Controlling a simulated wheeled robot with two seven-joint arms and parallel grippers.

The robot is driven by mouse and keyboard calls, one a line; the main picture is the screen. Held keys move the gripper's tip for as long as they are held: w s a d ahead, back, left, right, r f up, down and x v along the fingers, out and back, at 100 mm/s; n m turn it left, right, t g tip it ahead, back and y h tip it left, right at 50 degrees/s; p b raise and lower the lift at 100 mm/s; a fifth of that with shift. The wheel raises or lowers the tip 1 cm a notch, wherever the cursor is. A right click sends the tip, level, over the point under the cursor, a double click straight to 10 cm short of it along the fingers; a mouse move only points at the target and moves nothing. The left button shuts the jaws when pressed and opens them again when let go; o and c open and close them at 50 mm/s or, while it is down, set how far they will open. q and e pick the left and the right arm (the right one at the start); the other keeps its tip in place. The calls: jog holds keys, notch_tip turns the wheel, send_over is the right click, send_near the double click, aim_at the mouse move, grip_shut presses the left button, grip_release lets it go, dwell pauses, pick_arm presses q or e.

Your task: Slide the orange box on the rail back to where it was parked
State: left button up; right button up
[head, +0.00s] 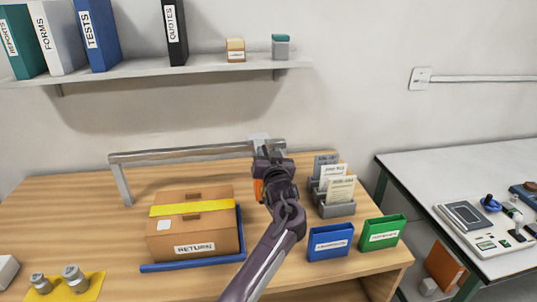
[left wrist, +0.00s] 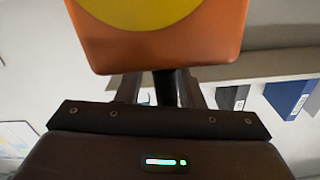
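A grey rail (head: 190,152) stands on posts across the back of the wooden table. A pale carriage (head: 260,138) sits near its right end. Below it an orange box (head: 258,190) shows as a small sliver, mostly hidden by my left arm. In the left wrist view the orange box (left wrist: 160,45) fills the top and bears a yellow disc. A dark stem is behind it, between the fingers. My left gripper (head: 264,156) is at the carriage and box. Its fingertips are hidden behind the box, so its grip cannot be judged. My right gripper is out of view.
A brown RETURN carton (head: 195,230) sits on a blue tray (head: 190,263) left of my arm. A grey card holder (head: 337,209), a blue bin (head: 330,243) and a green bin (head: 382,233) stand to the right. A shelf (head: 140,73) hangs above.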

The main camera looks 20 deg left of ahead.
pick_arm(q)
jog(key=shift+s+d+f, duration=0.1)
jog(key=shift+s+d, duration=0.1)
jog(key=shift+s, duration=0.25)
jog(key=b+v, duration=0.2)
jog(key=v, duration=0.4)
jog(key=shift+s+d, duration=0.25)
jog(key=shift+d, duration=0.05)
